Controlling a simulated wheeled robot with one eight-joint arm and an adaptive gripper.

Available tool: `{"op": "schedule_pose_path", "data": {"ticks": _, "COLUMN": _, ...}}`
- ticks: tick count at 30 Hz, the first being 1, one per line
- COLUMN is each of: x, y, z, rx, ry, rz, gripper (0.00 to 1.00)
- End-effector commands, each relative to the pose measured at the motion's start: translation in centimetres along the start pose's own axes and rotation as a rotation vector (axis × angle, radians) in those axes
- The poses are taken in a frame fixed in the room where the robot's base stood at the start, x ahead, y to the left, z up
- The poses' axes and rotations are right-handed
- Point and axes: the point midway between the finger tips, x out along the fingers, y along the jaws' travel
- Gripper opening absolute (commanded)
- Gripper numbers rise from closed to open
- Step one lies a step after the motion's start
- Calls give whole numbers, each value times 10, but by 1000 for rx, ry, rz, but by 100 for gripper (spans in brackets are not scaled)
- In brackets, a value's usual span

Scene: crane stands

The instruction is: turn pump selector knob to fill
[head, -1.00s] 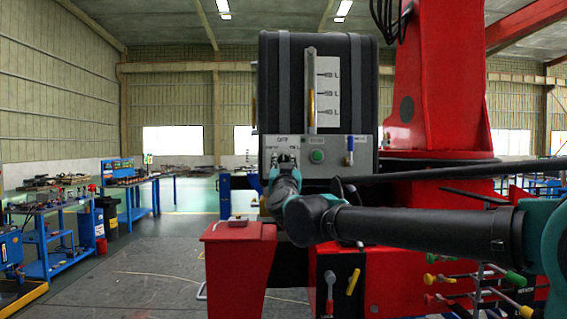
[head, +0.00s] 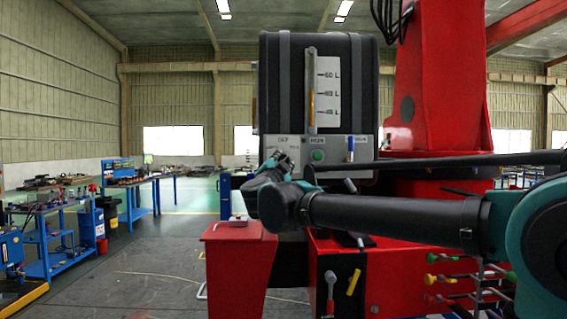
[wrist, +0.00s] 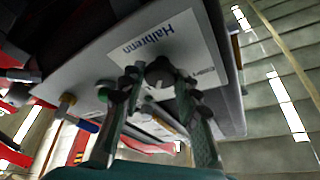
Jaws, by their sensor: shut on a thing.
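The pump selector knob is a dark round knob (wrist: 160,72) on the light grey panel (head: 340,172) below the black tank. In the wrist view it sits between the two fingers of my gripper (wrist: 160,80), which is shut on it. In the head view my gripper (head: 283,160) reaches the panel's left part with its fingers tilted to the upper right, and it mostly hides the knob. A label that seems to read OFF is above the knob, and another small label is to its right. The knob's pointer is not clear.
A green button (head: 318,155) and a blue-handled lever (head: 350,143) are on the panel right of the knob. The black tank (head: 350,80) with a level gauge stands above. A red crane column (head: 440,80) rises at right. Workbenches (head: 150,190) stand at far left, with open floor between.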

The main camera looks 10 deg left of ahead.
Motion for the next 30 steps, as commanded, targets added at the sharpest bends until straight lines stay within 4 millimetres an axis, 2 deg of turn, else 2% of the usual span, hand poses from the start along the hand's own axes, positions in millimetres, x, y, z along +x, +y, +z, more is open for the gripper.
{"op": "schedule_pose_path", "data": {"ticks": 19, "x": 0, "y": 1, "z": 0, "rx": 49, "ry": 0, "rz": 21, "gripper": 3}}
{"op": "schedule_pose_path", "data": {"ticks": 20, "x": 0, "y": 1, "z": 0, "rx": 49, "ry": 0, "rz": 21, "gripper": 35}}
{"op": "schedule_pose_path", "data": {"ticks": 21, "x": 0, "y": 1, "z": 0, "rx": 49, "ry": 0, "rz": 21, "gripper": 40}}
{"op": "schedule_pose_path", "data": {"ticks": 24, "x": 0, "y": 0, "z": 0, "rx": 49, "ry": 0, "rz": 21, "gripper": 52}}
{"op": "schedule_pose_path", "data": {"ticks": 30, "x": 0, "y": 0, "z": 0, "rx": 48, "ry": 0, "rz": 20, "gripper": 52}}
